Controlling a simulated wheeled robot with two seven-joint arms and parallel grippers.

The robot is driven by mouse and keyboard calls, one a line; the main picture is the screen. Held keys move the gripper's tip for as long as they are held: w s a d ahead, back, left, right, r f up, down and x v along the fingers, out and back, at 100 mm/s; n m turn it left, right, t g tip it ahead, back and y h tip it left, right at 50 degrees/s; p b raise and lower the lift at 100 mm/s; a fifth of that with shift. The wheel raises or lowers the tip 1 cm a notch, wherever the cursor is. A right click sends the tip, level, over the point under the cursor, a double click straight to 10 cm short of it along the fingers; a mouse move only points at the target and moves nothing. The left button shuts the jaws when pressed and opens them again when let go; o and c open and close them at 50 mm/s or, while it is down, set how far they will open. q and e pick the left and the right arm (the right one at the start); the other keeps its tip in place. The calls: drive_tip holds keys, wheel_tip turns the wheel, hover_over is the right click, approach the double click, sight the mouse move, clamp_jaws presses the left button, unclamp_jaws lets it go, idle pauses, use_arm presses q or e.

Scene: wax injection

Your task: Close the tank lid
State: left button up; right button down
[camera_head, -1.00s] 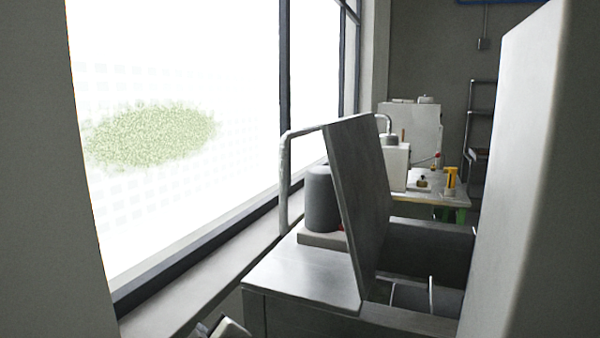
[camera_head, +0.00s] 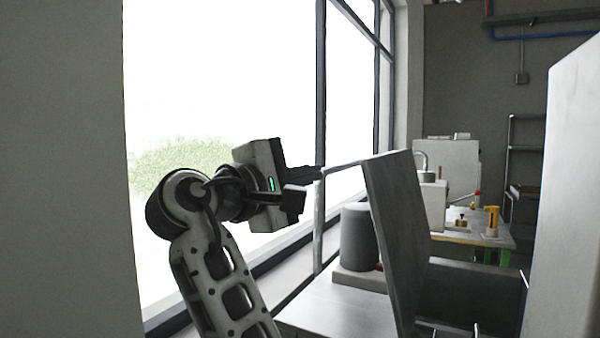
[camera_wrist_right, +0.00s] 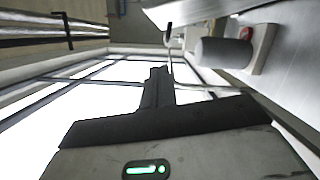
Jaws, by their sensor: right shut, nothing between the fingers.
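The tank lid (camera_head: 398,225) is a grey metal plate standing open, steeply tilted, at the left side of the tank opening. The tank (camera_head: 465,290) is a grey metal box, partly cut off at the bottom of the head view. My right gripper (camera_head: 316,174) is raised left of the lid, its shut fingers pointing right towards the lid's upper edge. The fingers look empty and also show shut in the right wrist view (camera_wrist_right: 157,80). Their tips overlap a bent pale bar (camera_head: 319,225) in the head view; I cannot tell whether they touch. My left gripper is out of view.
A dark grey cylinder (camera_head: 358,237) stands on a pale base behind the lid. A large window (camera_head: 230,90) is on the left, and a pale panel (camera_head: 565,210) blocks the right. A worktable (camera_head: 470,237) with small items stands farther back.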

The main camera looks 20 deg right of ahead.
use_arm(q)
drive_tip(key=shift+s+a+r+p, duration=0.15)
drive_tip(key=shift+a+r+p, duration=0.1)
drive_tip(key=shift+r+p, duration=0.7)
use_arm(e)
drive_tip(key=d+r, duration=0.1)
drive_tip(key=d, duration=0.6)
drive_tip(key=shift+s+d+r, duration=0.15)
drive_tip(key=shift+s+d, duration=0.1)
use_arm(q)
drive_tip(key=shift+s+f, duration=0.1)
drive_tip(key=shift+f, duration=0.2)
use_arm(e)
drive_tip(key=shift+w, duration=0.1)
